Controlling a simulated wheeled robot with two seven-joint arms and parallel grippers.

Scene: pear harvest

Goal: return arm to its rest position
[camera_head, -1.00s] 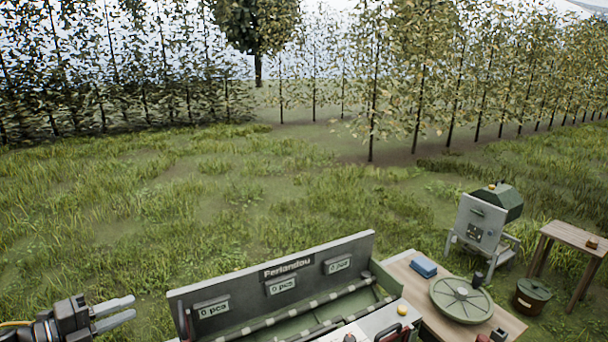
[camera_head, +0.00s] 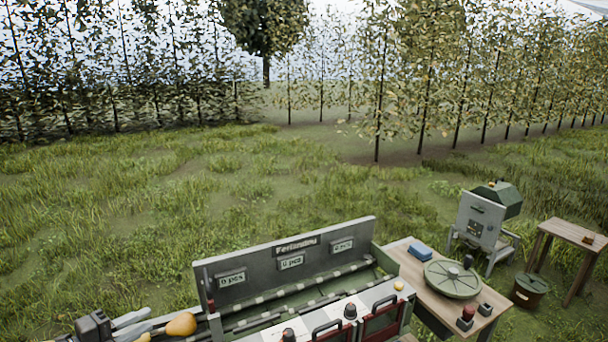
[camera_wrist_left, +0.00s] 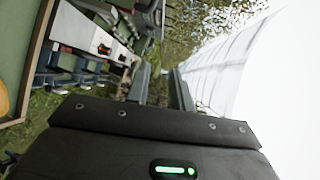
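My left gripper (camera_head: 134,320) is at the bottom left of the head view, left of the grey sorting machine (camera_head: 228,268). In the left wrist view its two fingers (camera_wrist_left: 160,74) stand apart with nothing between them. A yellow pear (camera_head: 181,324) shows just right of the fingertips in the head view, outside the grip. A second yellow patch (camera_head: 143,337) is cut off at the bottom edge below the fingers. In the left wrist view, a yellow shape (camera_wrist_left: 3,97) is at the left edge, by a green surface with a wooden rim (camera_wrist_left: 36,65). My right gripper is not in view.
The machine has three "0 pcs" signs and rollers. Beyond stand a grey-green machine (camera_head: 480,222), a pot (camera_head: 529,290) and a small table (camera_head: 568,232). Grass lies behind.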

